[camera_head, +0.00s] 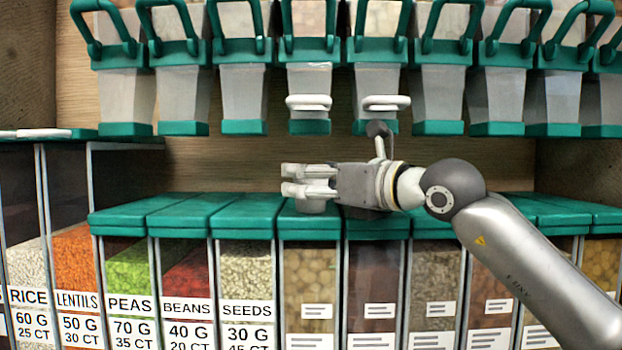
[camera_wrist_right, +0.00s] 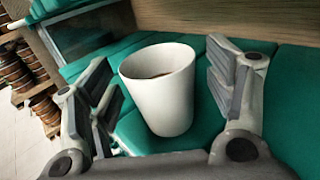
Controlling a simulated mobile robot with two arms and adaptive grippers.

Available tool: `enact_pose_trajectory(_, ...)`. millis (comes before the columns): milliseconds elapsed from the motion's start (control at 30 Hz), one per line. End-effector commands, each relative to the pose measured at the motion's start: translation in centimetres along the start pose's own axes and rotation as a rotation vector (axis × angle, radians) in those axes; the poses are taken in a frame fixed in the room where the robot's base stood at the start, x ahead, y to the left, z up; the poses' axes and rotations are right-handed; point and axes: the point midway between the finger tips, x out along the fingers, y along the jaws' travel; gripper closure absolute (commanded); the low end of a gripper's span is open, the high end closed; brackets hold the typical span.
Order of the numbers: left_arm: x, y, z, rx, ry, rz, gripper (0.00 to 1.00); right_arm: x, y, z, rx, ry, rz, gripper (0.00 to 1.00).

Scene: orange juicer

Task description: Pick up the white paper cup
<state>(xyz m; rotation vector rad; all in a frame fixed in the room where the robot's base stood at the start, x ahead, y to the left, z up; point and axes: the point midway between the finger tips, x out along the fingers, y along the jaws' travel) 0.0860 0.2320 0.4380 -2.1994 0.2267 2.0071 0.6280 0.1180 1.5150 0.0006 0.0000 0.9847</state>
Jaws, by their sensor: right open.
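The white paper cup (camera_wrist_right: 158,100) stands upright on a green bin lid in the right wrist view, with something brown inside. My right gripper (camera_head: 290,181) is open, with its fingers on either side of the cup in the wrist view. No clear contact shows. My left gripper is not in view.
Green-lidded bins (camera_head: 180,214) of dry food stand in a row under the gripper. Hanging dispensers (camera_head: 242,95) with green handles line the space above, two with white levers (camera_head: 386,102) close over my right gripper. Stacked brown containers (camera_wrist_right: 15,75) show at the left of the wrist view.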

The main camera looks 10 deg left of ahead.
Motion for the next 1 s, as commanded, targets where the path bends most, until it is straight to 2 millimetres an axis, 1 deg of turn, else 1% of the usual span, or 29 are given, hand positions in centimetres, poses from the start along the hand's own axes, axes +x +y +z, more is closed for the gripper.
enact_pose_trajectory(33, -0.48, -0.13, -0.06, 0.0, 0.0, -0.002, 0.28, 0.44, 0.0, 0.13, 0.001, 0.002, 0.0, 0.24)
enact_pose_trajectory(100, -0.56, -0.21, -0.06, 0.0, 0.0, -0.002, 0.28, 0.78, -0.02, 0.01, 0.001, 0.001, 0.0, 0.24)
enact_pose_trajectory(333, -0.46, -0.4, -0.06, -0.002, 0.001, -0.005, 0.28, 0.87, -0.02, -0.13, 0.0, 0.0, 0.0, 0.24)
enact_pose_trajectory(367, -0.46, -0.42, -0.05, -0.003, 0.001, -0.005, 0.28, 0.87, -0.02, -0.13, 0.0, 0.0, 0.0, 0.26)
enact_pose_trajectory(733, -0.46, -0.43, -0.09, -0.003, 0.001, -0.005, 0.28, 0.83, -0.01, -0.09, 0.0, 0.0, 0.0, 0.73)
enact_pose_trajectory(1000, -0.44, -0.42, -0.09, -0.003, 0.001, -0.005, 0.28, 0.82, -0.01, -0.06, 0.0, 0.0, 0.0, 0.73)
